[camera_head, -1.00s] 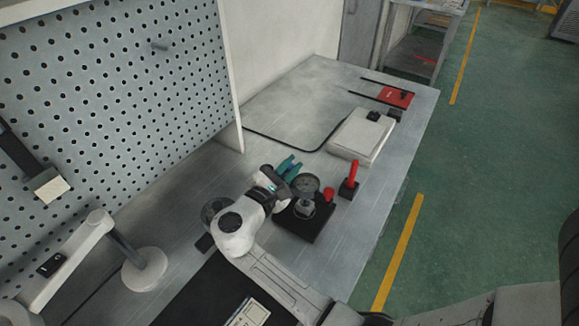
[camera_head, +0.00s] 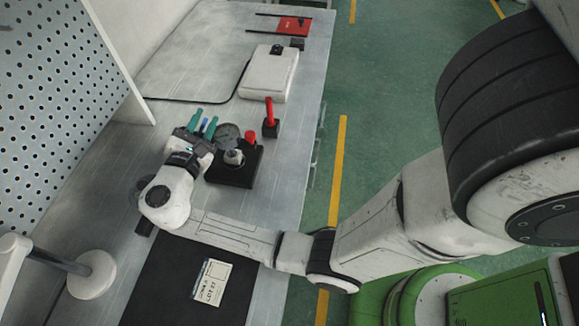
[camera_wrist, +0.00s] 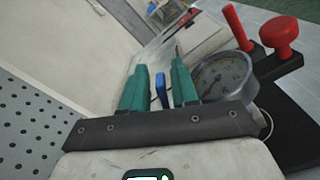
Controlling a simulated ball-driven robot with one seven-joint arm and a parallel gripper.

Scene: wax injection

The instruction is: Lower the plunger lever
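My gripper (camera_head: 203,127) has teal fingers and is at the left of the pressure gauge (camera_head: 228,135) on the bench. In the wrist view the fingers (camera_wrist: 160,88) stand apart, with a blue-tipped handle (camera_wrist: 162,88) between them and gaps at its sides. The handle's lower part is hidden by my gripper. The gauge stands on the black base (camera_head: 232,175) of the wax injector, beside a red knob (camera_head: 250,136). A red lever (camera_head: 269,109) stands upright on a small black block just behind. I cannot tell which handle is the plunger lever.
A white box (camera_head: 268,76) and a red item (camera_head: 293,25) lie further back. A pegboard (camera_head: 50,90) rises at the left. A black mat with a label card (camera_head: 211,283) lies in front, and a round white stand (camera_head: 92,275) is at front left.

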